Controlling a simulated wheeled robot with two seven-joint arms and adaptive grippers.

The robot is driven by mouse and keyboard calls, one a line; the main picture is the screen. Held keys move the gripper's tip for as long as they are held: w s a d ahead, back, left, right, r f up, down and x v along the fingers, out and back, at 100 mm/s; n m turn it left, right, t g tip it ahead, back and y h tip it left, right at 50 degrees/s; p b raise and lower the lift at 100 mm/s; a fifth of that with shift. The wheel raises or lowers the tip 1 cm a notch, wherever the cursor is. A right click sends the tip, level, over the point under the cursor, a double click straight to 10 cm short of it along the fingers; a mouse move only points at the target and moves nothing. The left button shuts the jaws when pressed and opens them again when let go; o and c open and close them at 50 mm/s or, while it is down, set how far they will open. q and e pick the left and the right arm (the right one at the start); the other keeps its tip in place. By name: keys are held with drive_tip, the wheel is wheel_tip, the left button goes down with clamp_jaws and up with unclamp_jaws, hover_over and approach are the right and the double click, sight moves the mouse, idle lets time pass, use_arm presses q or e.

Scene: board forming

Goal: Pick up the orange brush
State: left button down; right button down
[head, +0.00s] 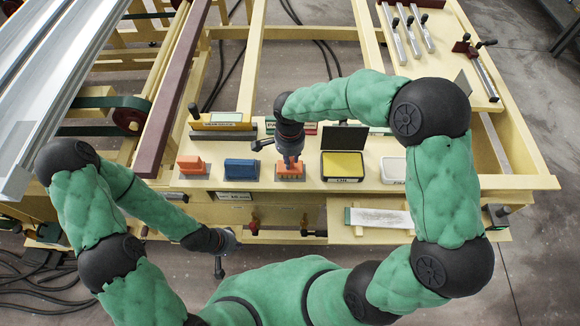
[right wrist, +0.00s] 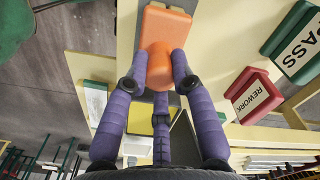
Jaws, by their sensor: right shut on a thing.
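The orange brush (head: 290,171) is at the front of the yellow bench, right of the blue block, over a grey pad. My right gripper (head: 289,158) comes down on it from above. In the right wrist view, its purple fingers (right wrist: 160,65) close around the rounded handle of the orange brush (right wrist: 165,28). I cannot tell whether the brush is clear of the pad. My left gripper (head: 228,240) hangs low in front of the bench, empty-looking and partly hidden by its own arm; its finger opening is not clear.
A red-orange block (head: 192,165) and a blue block (head: 241,169) sit to the left. An open box with a yellow pad (head: 343,165) and a white tray (head: 393,170) stand to the right. The right wrist view shows a green PASS block (right wrist: 300,45) and a red REWORK block (right wrist: 252,93).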

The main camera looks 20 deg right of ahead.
drive_tip(key=shift+r, duration=0.6)
wheel_tip(320, 180, up, 2)
drive_tip(key=shift+r, duration=0.15)
drive_tip(key=s+r+p, duration=0.1)
drive_tip(key=s+r, duration=0.3)
drive_tip(key=s, duration=0.3)
drive_tip(key=s+a+r, duration=0.1)
drive_tip(key=s+r, duration=0.4)
drive_tip(key=s, duration=0.2)
drive_tip(key=shift+r+p, duration=0.25)
drive_tip(key=shift+p, duration=0.15)
drive_tip(key=c, duration=1.6)
unclamp_jaws()
clamp_jaws()
